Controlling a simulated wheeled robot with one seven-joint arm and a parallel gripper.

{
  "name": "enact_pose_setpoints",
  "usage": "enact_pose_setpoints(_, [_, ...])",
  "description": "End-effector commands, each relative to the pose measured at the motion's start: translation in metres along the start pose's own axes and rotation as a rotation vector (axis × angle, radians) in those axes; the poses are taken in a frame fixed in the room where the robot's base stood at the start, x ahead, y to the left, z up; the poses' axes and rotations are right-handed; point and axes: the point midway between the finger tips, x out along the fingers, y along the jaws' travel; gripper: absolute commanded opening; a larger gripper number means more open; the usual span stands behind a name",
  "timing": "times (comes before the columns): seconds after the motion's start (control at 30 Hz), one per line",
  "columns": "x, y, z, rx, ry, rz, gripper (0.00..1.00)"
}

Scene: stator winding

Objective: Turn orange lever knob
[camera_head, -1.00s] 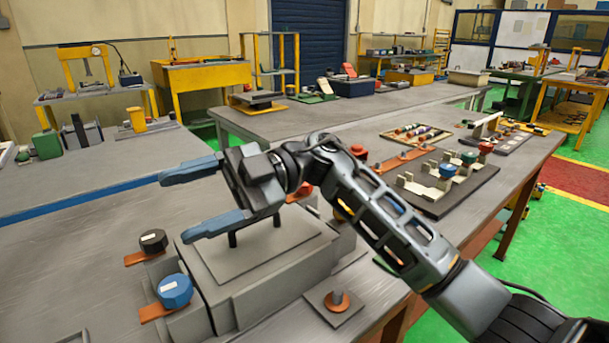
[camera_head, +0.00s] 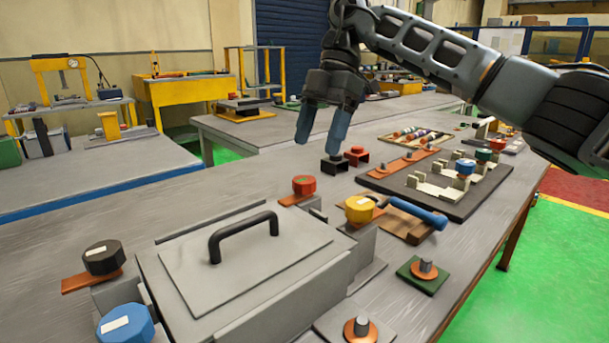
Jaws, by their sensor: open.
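My gripper (camera_head: 319,143) points down, open and empty, above the table beyond the grey box. Its two blue fingers are apart. A red-orange knob (camera_head: 304,185) sits on an orange lever (camera_head: 293,200) at the box's far corner, below and slightly left of the fingertips, not touched. A yellow knob (camera_head: 360,209) with an orange lever stands to its right. A black knob (camera_head: 103,257) and a blue knob (camera_head: 126,324), also by orange levers, are at the box's left side. I cannot tell which knob the task's orange one is, though the red-orange one is closest in colour.
The grey box (camera_head: 250,262) has a lid with a black handle (camera_head: 243,236). A blue-handled tool (camera_head: 417,213) lies right of the yellow knob. Small black and red blocks (camera_head: 356,155) stand behind. A dark board (camera_head: 440,180) with pale clips is to the right.

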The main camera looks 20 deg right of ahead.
Motion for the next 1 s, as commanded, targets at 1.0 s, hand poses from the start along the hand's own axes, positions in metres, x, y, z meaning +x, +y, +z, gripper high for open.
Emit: enact_pose_setpoints(1.0, [0.071,0.000,-0.002,-0.005,0.005,0.001,0.56])
